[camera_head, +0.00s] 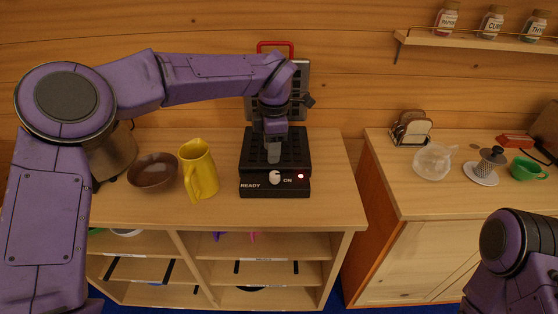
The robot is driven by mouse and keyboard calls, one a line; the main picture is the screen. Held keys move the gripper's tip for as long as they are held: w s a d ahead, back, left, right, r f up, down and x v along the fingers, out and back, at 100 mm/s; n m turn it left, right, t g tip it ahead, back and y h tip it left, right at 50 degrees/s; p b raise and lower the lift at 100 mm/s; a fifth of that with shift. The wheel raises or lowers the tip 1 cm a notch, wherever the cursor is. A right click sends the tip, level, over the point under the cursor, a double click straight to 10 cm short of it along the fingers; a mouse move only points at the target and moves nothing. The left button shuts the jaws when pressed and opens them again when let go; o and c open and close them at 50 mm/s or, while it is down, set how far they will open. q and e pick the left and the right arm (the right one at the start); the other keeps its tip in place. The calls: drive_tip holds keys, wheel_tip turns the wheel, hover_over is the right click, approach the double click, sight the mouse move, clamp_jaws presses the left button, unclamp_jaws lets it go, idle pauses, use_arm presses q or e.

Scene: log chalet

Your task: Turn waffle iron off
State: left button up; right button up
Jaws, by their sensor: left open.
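The black waffle iron (247,186) stands on the wooden counter with its lid (302,88) raised at the back and a red handle on top. Its front panel reads READY and ON, with a pale knob (275,177) between the words and a red light (300,176) lit by ON. My left gripper (273,155) points down over the lower plate, just behind the knob. Its fingers are seen from above and behind, so contact with the iron cannot be told. My right arm shows at the lower right, but its gripper is not visible.
A yellow pitcher (199,171) and a brown bowl (153,172) stand left of the iron. A gap separates this counter from the right one, which holds a toast rack (411,129), a glass bowl (433,161) and a green cup (526,169). Counter right of the iron is clear.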

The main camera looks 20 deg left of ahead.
use_arm(q)
drive_tip(key=w, duration=0.1)
drive_tip(key=p, duration=0.2)
hover_over(275, 173)
drive_tip(key=s, duration=0.2)
drive_tip(key=f, duration=0.4)
drive_tip(key=shift+w, duration=0.25)
drive_tip(key=f, duration=0.1)
drive_tip(key=w+f, duration=0.1)
drive_tip(key=f, duration=0.3)
drive_tip(key=shift+w, duration=0.25)
drive_tip(key=shift+s+r, duration=0.1)
drive_tip(key=shift+s, duration=0.2)
drive_tip(key=shift+c, duration=1.2)
drive_tip(key=shift+a, duration=0.1)
drive_tip(key=c, duration=0.5)
use_arm(e)
wheel_tip(275, 173, up, 2)
drive_tip(key=shift+r, duration=0.1)
